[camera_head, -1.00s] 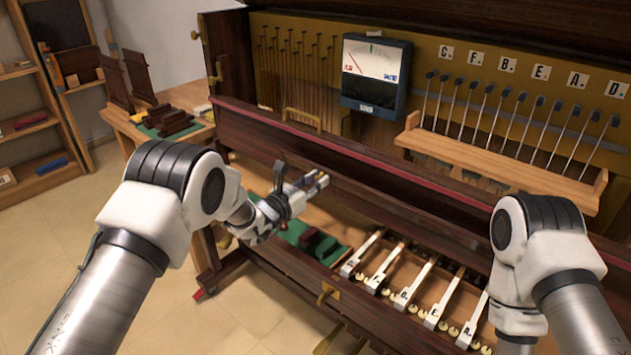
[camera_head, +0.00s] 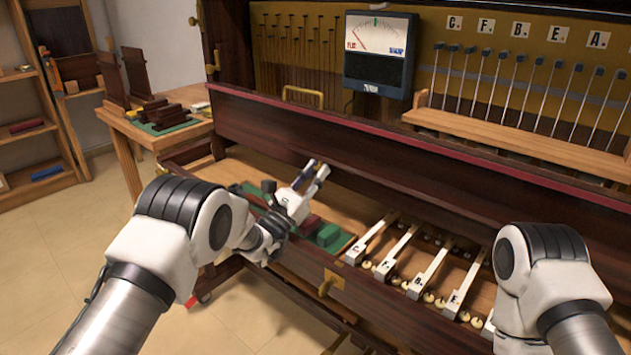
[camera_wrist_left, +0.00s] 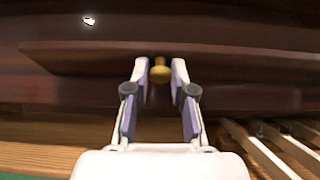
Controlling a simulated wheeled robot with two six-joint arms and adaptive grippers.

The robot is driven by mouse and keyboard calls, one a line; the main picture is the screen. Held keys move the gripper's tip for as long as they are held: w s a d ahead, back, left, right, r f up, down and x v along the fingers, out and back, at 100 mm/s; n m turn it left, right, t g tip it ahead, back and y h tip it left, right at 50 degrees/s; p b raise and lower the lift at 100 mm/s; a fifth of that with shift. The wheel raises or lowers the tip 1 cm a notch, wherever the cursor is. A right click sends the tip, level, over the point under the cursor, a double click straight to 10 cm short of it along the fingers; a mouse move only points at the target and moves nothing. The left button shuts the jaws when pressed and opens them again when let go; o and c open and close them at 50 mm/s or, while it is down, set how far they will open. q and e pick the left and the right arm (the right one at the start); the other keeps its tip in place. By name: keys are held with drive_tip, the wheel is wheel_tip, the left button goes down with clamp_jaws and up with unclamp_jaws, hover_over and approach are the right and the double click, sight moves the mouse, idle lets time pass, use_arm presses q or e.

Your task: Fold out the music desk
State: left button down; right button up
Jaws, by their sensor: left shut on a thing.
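The music desk appears to be the long dark wood panel (camera_head: 420,170) across the front of the piano; it also fills the upper part of the left wrist view (camera_wrist_left: 240,90). A small brass knob (camera_wrist_left: 159,72) is on its face. My left gripper (camera_head: 318,170) reaches up to the panel from the left. In the left wrist view, its two fingertips (camera_wrist_left: 160,78) are on either side of the knob and shut on it. In the head view the knob is hidden behind the fingers. My right arm shows at the right, but its gripper is out of view.
Below the panel lie white lettered keys (camera_head: 402,250) and a green mat (camera_head: 340,240) with small blocks. A meter (camera_head: 377,55) and a wooden rail (camera_head: 500,135) are above. A side table (camera_head: 160,138) stands at the left; the floor there is clear.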

use_arm(q)
drive_tip(key=c, duration=1)
unclamp_jaws()
drive_tip(key=shift+s+f, duration=0.1)
drive_tip(key=s+a, duration=0.3)
drive_tip(key=s, duration=0.1)
drive_tip(key=s+a+f, duration=0.1)
drive_tip(key=s+a, duration=0.1)
drive_tip(key=s, duration=0.1)
drive_tip(key=s+a, duration=0.3)
drive_tip(key=s, duration=0.1)
drive_tip(key=shift+s+a+f, duration=0.15)
drive_tip(key=shift+s+a, duration=0.15)
drive_tip(key=shift+s, duration=0.05)
drive_tip(key=shift+c, duration=0.2)
